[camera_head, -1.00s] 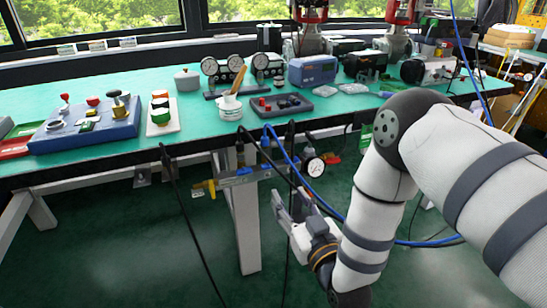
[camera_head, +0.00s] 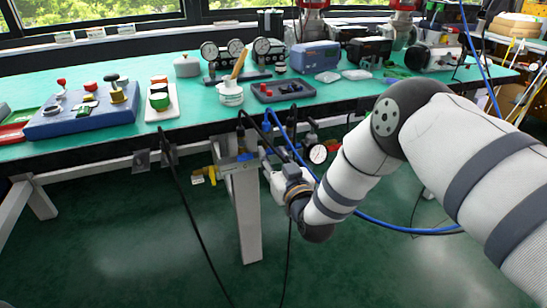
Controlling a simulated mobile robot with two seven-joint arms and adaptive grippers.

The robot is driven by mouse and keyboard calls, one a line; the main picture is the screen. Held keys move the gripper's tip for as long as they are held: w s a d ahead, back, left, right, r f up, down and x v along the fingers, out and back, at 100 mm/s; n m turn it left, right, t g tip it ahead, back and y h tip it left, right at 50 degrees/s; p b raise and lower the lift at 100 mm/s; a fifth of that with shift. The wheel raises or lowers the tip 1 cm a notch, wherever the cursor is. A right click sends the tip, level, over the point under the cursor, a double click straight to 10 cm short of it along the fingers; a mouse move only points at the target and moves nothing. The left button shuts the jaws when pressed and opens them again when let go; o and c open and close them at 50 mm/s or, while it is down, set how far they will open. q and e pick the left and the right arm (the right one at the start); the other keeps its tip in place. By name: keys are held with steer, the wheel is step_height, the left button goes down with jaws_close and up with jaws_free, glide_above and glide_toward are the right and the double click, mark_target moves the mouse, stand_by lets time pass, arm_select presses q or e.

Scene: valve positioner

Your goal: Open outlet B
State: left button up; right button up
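An air manifold (camera_head: 241,165) is mounted under the front edge of the green workbench, at the top of a white leg. It has blue fittings, a yellow-handled valve (camera_head: 204,175) at its left end and a round white pressure gauge (camera_head: 318,153) to the right. I cannot read which outlet is B. My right gripper (camera_head: 268,173) is at the manifold's right part, between the blue fittings and the gauge. Its fingertips are small and partly hidden, so I cannot tell whether they touch a valve or are open. My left gripper is not in view.
Black hoses and a blue hose (camera_head: 375,221) hang from the manifold area close to my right arm. The workbench (camera_head: 205,112) carries a blue valve block (camera_head: 82,112), gauges, a white pot and a dark tray. The green floor below is clear.

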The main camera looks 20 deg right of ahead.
steer(key=shift+c, duration=1.4)
steer(key=shift+m, duration=0.3)
steer(key=m, duration=0.3)
steer(key=shift+m, duration=0.3)
steer(key=m, duration=0.4)
steer(key=shift+m, duration=0.3)
steer(key=m, duration=0.5)
steer(key=shift+f, duration=0.1)
steer(key=shift+m+b, duration=0.8)
steer(key=shift+m, duration=1.2)
